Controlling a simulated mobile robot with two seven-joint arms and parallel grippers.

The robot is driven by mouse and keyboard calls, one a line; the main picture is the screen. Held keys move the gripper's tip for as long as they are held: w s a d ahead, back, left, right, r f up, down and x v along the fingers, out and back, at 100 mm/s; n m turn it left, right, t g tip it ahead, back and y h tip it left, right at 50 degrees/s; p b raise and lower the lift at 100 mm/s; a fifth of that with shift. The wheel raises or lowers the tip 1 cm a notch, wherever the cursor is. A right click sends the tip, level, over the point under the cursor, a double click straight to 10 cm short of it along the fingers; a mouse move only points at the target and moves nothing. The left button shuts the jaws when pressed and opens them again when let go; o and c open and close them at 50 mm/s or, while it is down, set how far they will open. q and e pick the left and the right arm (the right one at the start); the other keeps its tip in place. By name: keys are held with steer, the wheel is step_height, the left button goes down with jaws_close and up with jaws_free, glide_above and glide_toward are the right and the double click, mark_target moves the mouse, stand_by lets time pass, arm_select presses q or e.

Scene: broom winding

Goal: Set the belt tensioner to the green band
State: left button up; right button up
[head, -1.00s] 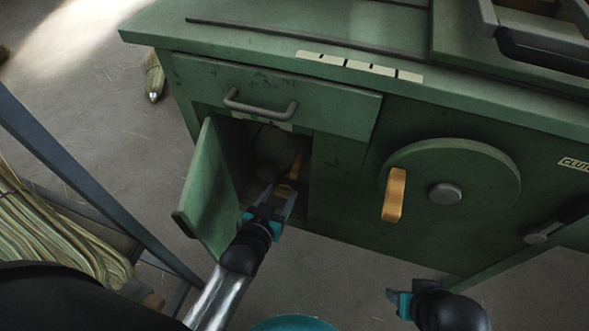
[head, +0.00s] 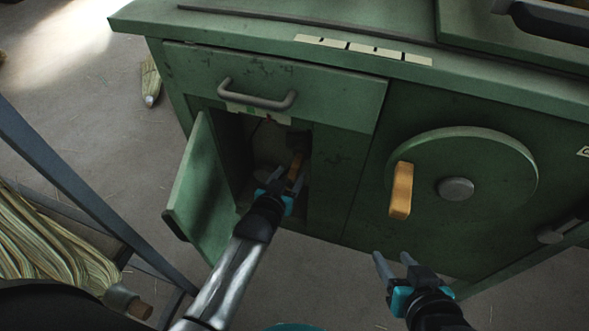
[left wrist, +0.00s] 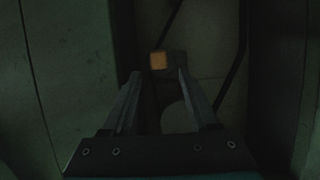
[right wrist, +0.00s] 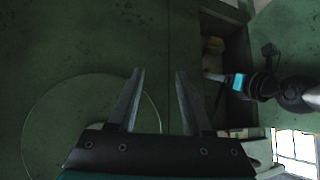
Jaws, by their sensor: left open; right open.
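The belt tensioner's orange handle (head: 297,166) shows inside the dark open compartment of the green cabinet. In the left wrist view its orange end (left wrist: 158,61) lies just beyond and between my left fingertips. My left gripper (head: 281,178) reaches into the compartment, open, with the handle close to its fingers; I cannot see contact. A scale label with a green patch (head: 243,108) shows partly at the compartment's top edge. My right gripper (head: 393,258) is open and empty in front of the cabinet, below the wheel. Most of the tensioner is hidden in shadow.
The compartment door (head: 200,190) stands open to the left of my left arm. A drawer with a grey handle (head: 257,97) is above. A round wheel (head: 490,160) with an orange crank grip (head: 401,190) is at right. Broom straw (head: 45,245) lies at lower left.

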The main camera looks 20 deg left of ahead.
mark_target(294, 169)
arm_select(q)
steer(key=shift+b+x, duration=0.45)
steer(key=shift+x, duration=0.35)
steer(key=shift+w+f+b, duration=0.25)
steer(key=shift+w+b, duration=0.15)
steer(key=shift+w, duration=0.1)
steer(key=shift+w+f+b, duration=0.2)
steer(key=shift+w+b, duration=0.15)
steer(key=shift+w, duration=0.2)
steer(key=shift+w+f, duration=0.15)
steer(key=shift+w, duration=0.2)
arm_select(e)
steer(key=shift+w+a+r+t+y, duration=0.2)
steer(key=shift+a+r+t+y, duration=0.25)
steer(key=shift+a+t, duration=0.4)
steer(key=shift+w+a+r+t+y, duration=0.15)
steer(key=shift+a+r+t+y, duration=0.1)
steer(key=shift+a+t+y, duration=0.45)
steer(key=shift+w+a+r+t+y, duration=0.2)
steer(key=shift+a+r+t+y, duration=0.15)
steer(key=shift+a+t, duration=0.6)
arm_select(q)
steer(key=shift+c, duration=0.2)
jaws_close()
